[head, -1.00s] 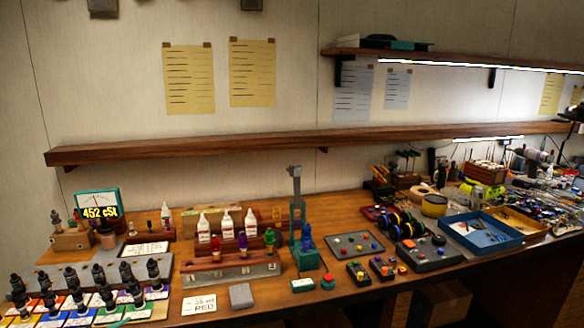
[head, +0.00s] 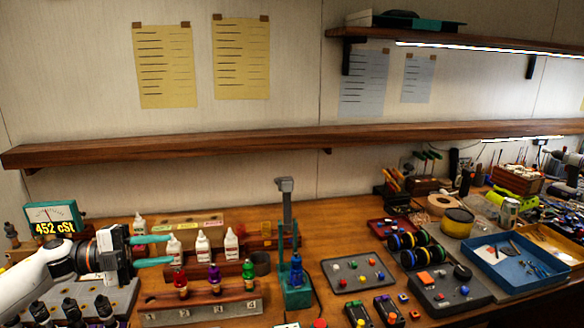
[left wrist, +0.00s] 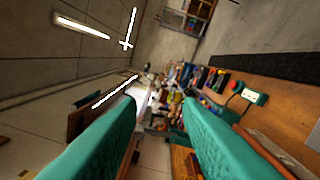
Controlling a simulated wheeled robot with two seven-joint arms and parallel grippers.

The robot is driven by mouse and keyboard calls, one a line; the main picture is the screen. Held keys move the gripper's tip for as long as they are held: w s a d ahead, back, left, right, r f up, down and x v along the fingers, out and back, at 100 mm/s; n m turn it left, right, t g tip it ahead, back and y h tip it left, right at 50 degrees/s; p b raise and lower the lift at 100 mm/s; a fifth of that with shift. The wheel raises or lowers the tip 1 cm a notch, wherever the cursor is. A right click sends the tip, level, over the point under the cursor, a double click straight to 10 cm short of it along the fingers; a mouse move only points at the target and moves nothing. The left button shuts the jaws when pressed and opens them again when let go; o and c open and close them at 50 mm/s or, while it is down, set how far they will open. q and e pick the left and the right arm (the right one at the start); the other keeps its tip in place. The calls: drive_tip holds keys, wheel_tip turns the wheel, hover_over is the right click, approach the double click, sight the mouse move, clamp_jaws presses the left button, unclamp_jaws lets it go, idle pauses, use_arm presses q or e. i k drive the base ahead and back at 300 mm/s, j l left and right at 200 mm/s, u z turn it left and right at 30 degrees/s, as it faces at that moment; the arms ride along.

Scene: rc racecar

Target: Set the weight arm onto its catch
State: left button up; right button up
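A grey upright arm (head: 287,205) with a grey block (head: 285,184) at its top rises from a teal stand (head: 296,298) in the middle of the bench. It looks like the weight arm, standing about vertical. I cannot pick out its catch. A blue shock-like part (head: 296,270) stands upright at the stand's front. My left gripper (head: 153,250) is to the left of the stand, near the white bottles, and apart from the arm. Its teal fingers are spread with nothing between them; they also frame the left wrist view (left wrist: 158,112). My right gripper is out of view.
White bottles (head: 202,247) stand behind a rack with red, purple and green parts (head: 214,278), between my left gripper and the stand. A grey tray (head: 358,271) lies right of the stand. A wooden shelf (head: 300,140) runs along the wall above.

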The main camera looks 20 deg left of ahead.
sight(285, 184)
drive_tip(key=i, duration=1.1)
